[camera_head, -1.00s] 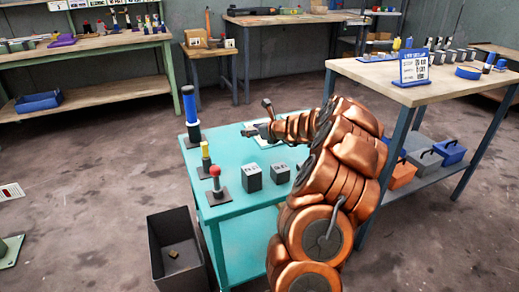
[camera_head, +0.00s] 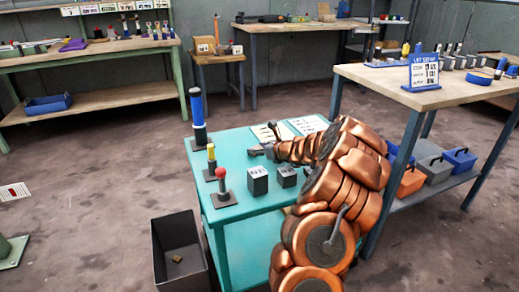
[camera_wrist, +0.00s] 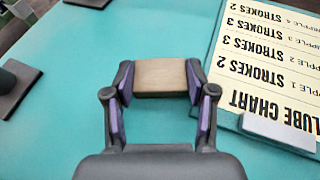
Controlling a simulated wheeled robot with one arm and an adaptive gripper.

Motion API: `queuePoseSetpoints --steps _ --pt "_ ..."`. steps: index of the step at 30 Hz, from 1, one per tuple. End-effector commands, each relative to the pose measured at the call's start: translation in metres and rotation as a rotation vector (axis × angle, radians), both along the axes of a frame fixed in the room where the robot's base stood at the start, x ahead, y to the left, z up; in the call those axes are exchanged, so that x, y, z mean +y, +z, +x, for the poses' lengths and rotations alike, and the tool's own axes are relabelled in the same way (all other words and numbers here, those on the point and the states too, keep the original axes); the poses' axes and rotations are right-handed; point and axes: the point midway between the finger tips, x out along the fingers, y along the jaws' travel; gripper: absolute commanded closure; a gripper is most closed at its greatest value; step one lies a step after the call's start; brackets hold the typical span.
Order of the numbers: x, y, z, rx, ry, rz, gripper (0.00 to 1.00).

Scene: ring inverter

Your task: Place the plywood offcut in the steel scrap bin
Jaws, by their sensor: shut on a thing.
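The plywood offcut (camera_wrist: 160,76) is a small pale brown block, seen in the wrist view between the purple-lined fingers of my gripper (camera_wrist: 160,84). The fingers are shut on its two ends. In the head view my gripper (camera_head: 258,150) is over the teal table (camera_head: 240,207); the offcut cannot be made out there. Whether it touches the tabletop is unclear. The steel scrap bin (camera_head: 161,244) is a dark open box on the floor, left of the table's front corner. A small brown piece (camera_head: 177,259) lies inside it.
On the teal table stand a tall blue-topped post (camera_head: 197,110), a yellow-topped one (camera_head: 211,155), a red-knobbed one (camera_head: 222,185) and two grey blocks (camera_head: 258,181). A lube chart (camera_wrist: 265,65) lies right of my gripper. A wooden bench (camera_head: 420,90) stands at right.

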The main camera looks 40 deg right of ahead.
Motion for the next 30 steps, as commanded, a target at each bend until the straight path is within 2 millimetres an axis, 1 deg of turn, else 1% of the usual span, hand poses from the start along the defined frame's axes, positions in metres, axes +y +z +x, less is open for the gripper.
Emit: queuePoseSetpoints --steps 1,6,8,20,23,25,30 --pt "0.000 0.000 0.000 0.000 0.000 0.000 0.41" --pt "0.000 0.000 0.000 0.000 0.000 0.000 0.23" --pt "0.000 0.000 0.000 0.000 -0.001 0.000 0.19" --pt "-0.001 0.002 0.000 0.001 -0.001 0.000 0.19" --pt "-0.001 0.008 -0.010 0.000 -0.002 0.002 0.19" --pt "-0.002 0.012 -0.020 -0.001 -0.002 0.003 0.19" --pt "-0.004 0.027 -0.051 -0.002 -0.003 0.000 0.19"
